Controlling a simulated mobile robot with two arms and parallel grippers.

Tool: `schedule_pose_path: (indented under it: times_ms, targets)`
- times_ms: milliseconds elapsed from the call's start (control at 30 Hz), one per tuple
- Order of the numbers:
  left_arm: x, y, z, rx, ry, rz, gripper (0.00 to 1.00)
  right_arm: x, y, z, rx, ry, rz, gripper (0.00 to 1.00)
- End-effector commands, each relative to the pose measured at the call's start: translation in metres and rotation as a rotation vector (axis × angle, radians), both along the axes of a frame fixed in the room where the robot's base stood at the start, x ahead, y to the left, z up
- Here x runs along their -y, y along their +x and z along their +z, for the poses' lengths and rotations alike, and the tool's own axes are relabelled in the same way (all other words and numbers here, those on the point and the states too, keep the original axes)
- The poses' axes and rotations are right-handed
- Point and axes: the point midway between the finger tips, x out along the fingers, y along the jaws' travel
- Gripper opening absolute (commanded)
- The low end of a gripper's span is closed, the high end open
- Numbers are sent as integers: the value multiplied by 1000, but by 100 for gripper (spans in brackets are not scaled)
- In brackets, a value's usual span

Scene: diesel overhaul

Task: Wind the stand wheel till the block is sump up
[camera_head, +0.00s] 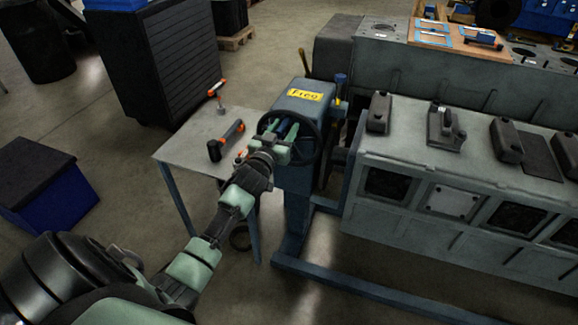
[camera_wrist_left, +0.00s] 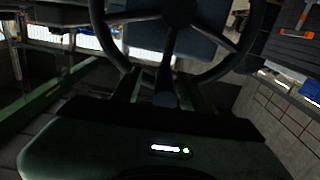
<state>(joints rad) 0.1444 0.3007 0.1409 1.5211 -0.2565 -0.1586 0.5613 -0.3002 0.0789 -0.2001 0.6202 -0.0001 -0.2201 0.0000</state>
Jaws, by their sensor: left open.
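The stand wheel (camera_head: 319,150) is a dark spoked handwheel on the front of the blue stand (camera_head: 296,195). In the left wrist view the wheel (camera_wrist_left: 180,9) fills the top, with its hub and spokes showing. My left gripper (camera_head: 286,136) is in front of the wheel, its fingers open and pointing at it. Whether they touch a spoke or the rim I cannot tell. The engine block (camera_head: 445,215) is grey-green, right of the stand, with window openings along its side and several dark covers on top. My right gripper is out of view.
A yellow "Free" label (camera_head: 305,94) is on the stand head. A small grey table (camera_head: 178,154) left of the stand holds an orange-and-black tool (camera_head: 226,141). A dark cabinet (camera_head: 160,60) and a blue bin (camera_head: 62,205) stand farther left. Blue floor rails run below the block.

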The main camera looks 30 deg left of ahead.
Motion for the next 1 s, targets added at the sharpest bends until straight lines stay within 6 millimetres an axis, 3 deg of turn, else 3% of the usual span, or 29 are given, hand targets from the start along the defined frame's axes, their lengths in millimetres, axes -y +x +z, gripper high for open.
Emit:
schedule_pose_path:
  times_ms: [300,500,1000]
  targets:
    - [10,-43,3,-3,-2,0,44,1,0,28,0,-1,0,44]
    - [15,-64,1,-1,-1,0,44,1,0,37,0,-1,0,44]
    - [16,-67,0,0,0,0,44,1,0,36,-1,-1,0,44]
